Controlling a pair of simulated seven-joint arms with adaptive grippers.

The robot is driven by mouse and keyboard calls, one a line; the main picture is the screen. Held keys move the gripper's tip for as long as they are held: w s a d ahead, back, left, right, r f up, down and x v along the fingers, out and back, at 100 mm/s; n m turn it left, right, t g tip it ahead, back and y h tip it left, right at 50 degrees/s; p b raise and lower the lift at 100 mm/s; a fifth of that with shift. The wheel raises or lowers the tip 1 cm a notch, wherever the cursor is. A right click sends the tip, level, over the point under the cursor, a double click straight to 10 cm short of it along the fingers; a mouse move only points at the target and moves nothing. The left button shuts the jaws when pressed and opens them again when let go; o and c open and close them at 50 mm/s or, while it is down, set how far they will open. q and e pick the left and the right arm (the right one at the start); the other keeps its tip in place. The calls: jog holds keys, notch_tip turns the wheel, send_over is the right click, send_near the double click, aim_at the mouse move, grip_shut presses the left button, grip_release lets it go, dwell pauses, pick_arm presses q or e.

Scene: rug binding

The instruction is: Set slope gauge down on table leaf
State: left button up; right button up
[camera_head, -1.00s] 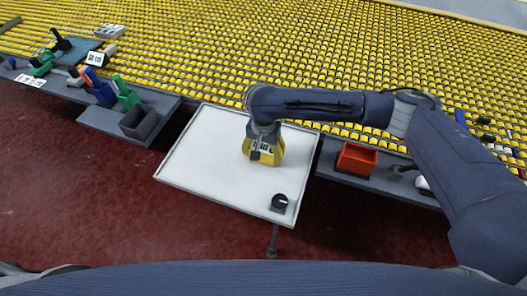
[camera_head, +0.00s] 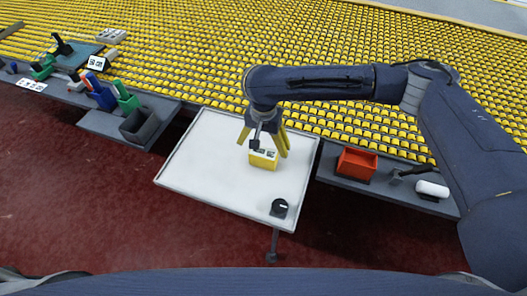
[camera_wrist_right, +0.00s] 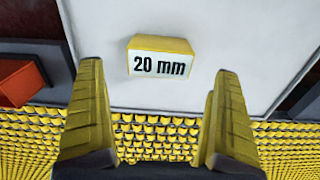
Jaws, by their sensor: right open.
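A yellow block with a white "20 mm" label (camera_head: 263,161), which seems to be the slope gauge, rests on the white table leaf (camera_head: 200,165). It also shows in the right wrist view (camera_wrist_right: 161,56), with its label facing the camera. My right gripper (camera_head: 263,149) is open with its yellow fingers spread to both sides of the block, above and behind it. In the right wrist view the open fingers (camera_wrist_right: 160,70) are empty and the block lies beyond their tips, apart from them. My left gripper is not in view.
A black knob-like item (camera_head: 279,208) sits near the leaf's front right corner. An orange bin (camera_head: 357,163) stands on the shelf to the right, beside a white roll (camera_head: 432,188). A grey bin (camera_head: 139,125) and coloured tools are at left. The leaf's left half is clear.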

aim_at(263, 153)
jog(key=shift+r, duration=2.6)
